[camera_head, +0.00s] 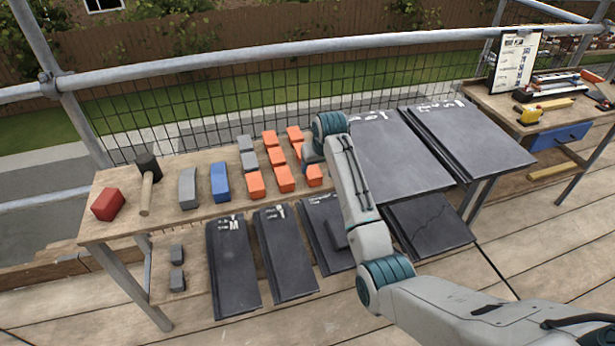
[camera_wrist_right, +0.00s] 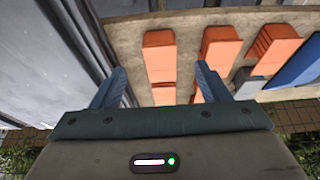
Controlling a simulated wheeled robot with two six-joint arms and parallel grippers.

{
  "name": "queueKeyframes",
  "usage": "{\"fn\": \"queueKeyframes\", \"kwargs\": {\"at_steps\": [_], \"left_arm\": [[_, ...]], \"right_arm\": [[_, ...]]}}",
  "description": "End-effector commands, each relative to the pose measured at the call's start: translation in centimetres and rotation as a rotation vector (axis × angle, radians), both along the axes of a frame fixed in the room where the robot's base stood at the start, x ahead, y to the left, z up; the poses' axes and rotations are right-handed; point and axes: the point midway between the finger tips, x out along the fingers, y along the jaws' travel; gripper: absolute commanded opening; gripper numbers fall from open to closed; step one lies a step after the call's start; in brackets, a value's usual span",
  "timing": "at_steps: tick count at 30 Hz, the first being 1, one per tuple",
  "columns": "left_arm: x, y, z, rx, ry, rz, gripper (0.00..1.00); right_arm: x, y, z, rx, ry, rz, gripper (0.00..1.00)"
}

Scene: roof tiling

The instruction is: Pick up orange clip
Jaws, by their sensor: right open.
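Several orange clips stand in rows on the wooden bench; one front clip (camera_head: 284,178) is in the head view. My right gripper (camera_head: 309,155) is over the right end of these rows, partly hidden behind my own wrist. In the right wrist view the gripper (camera_wrist_right: 162,85) is open, its two blue-grey fingers apart. One orange clip (camera_wrist_right: 164,96) shows in the gap between the fingers, and another (camera_wrist_right: 159,53) lies beyond it. Contact with the fingers cannot be told. My left gripper is out of view.
Grey clips (camera_head: 250,160), a blue block (camera_head: 220,182), a grey block (camera_head: 188,188), a mallet (camera_head: 147,184) and a red block (camera_head: 107,204) are left of the clips. Dark tiles (camera_head: 232,265) lean below the bench front. Large dark slabs (camera_head: 395,155) lie right of my arm.

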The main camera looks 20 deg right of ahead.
Motion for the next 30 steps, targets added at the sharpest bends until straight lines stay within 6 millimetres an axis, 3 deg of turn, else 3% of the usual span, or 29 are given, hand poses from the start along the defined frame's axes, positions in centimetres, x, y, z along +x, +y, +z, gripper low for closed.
{"fn": "queueKeyframes", "kwargs": {"at_steps": [5,18,28,30], "left_arm": [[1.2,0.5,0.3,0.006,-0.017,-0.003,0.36],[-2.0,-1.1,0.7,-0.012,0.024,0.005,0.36],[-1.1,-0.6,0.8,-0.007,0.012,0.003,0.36],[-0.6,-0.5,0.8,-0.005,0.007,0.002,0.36]], "right_arm": [[0.8,0.0,-1.8,0.0,0.001,0.001,0.69],[2.6,0.2,-6.2,0.0,0.002,0.001,0.69],[2.8,0.2,-6.8,0.0,0.0,0.001,0.69],[2.8,0.2,-6.8,0.0,0.0,0.001,0.57]]}}
